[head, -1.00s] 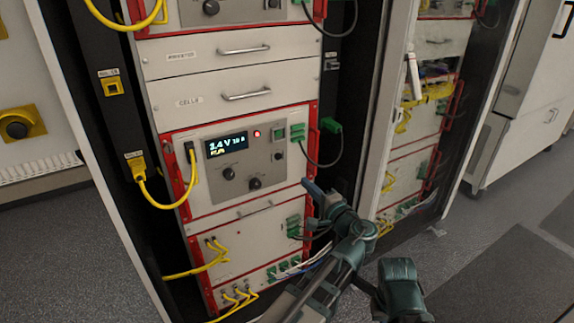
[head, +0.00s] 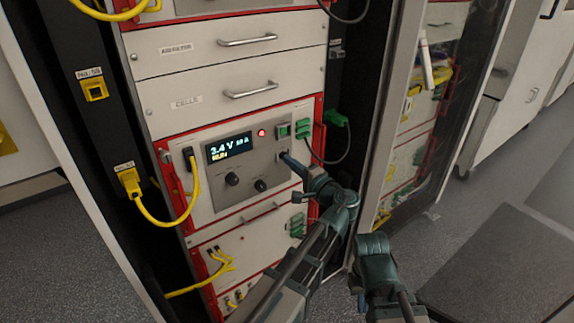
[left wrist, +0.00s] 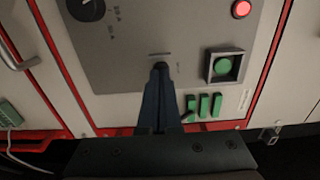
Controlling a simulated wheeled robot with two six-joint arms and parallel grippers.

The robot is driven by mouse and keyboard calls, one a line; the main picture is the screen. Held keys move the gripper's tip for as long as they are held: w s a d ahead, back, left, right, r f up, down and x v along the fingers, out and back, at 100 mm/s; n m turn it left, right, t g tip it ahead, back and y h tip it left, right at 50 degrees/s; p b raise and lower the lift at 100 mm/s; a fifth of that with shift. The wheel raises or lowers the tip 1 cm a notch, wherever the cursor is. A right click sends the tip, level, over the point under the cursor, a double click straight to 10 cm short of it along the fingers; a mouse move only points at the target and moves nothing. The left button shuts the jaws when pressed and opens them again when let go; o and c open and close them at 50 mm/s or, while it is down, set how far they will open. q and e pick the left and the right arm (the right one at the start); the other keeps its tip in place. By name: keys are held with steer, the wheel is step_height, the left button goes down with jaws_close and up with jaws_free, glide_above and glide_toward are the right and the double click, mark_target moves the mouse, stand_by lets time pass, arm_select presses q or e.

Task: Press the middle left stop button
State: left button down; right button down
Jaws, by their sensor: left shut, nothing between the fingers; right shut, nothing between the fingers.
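The cycler unit (head: 205,190) has a lit display (head: 229,147) reading 3.4 V and RUN, and a lit red lamp (head: 262,132). In the left wrist view the lamp (left wrist: 241,9) and a green button (left wrist: 224,65) in a square frame show plainly. My left gripper (head: 284,157) is shut and empty, its fingertips at the panel just below the green button (head: 283,130). In the left wrist view its tips (left wrist: 160,68) cover the black stop button, under a small label. I cannot tell whether it is pressed in. Of my right arm only dark teal links show, low in the head view.
Green connectors (left wrist: 204,105) sit close beside my left fingers. A yellow cable (head: 190,205) loops at the unit's left. Drawers with handles (head: 250,90) lie above.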

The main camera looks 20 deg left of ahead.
arm_select(q)
steer(key=shift+w+a, duration=0.15)
